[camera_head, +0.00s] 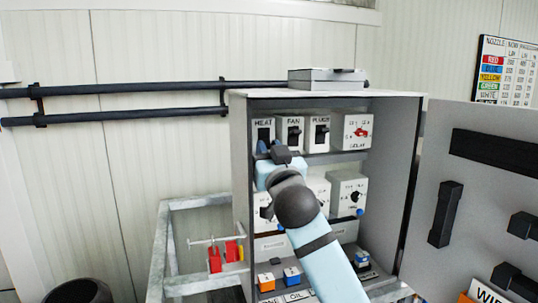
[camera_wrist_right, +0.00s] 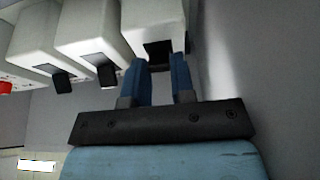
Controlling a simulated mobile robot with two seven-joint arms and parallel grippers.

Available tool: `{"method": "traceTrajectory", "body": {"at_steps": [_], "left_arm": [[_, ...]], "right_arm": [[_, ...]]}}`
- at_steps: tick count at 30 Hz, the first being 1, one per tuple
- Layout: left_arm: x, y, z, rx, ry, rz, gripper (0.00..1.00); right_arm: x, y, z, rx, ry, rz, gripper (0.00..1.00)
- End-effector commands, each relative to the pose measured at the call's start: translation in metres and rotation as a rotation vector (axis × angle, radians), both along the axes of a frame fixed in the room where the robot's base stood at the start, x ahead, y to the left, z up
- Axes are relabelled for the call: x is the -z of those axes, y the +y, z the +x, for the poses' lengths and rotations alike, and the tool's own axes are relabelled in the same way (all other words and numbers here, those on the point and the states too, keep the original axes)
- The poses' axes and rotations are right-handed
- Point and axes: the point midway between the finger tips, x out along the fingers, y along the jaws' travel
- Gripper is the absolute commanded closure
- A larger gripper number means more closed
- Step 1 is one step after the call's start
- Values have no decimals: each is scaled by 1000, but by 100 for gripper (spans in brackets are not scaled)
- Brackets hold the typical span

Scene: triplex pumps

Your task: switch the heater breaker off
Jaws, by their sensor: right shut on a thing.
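The heater breaker (camera_head: 263,128) is a white box labelled HEAT with a black switch face, at the left end of the cabinet's top row. It also shows in the right wrist view (camera_wrist_right: 153,20), with its dark recess between my fingertips. My right gripper (camera_head: 269,149) reaches up to the lower part of this breaker, and its blue fingers show in the right wrist view (camera_wrist_right: 161,72). The fingers are shut on the breaker's lever, which they mostly hide; its position is hard to tell. My left gripper is out of view.
The FAN breaker (camera_head: 291,132) and PUMPS breaker (camera_head: 320,133) stand close on the right, then a box with a red knob (camera_head: 361,133). The cabinet's grey side wall (camera_head: 240,170) is just left of the heater breaker. The open door (camera_head: 480,190) stands at right.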

Motion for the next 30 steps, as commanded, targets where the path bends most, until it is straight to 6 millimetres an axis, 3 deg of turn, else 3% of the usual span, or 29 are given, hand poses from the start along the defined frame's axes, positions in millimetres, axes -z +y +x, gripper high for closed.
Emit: {"method": "traceTrajectory", "body": {"at_steps": [2,3,6,17,20,30], "left_arm": [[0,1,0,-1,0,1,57],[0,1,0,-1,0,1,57],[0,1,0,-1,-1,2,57],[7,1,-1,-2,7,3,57],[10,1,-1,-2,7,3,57],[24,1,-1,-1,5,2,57]], "right_arm": [[-1,0,0,0,-1,0,100],[-1,0,0,0,-1,0,68],[0,0,0,0,0,0,51],[4,-2,-6,0,1,1,51],[10,-6,-18,0,0,1,51],[38,-28,-86,-1,2,1,51]]}}
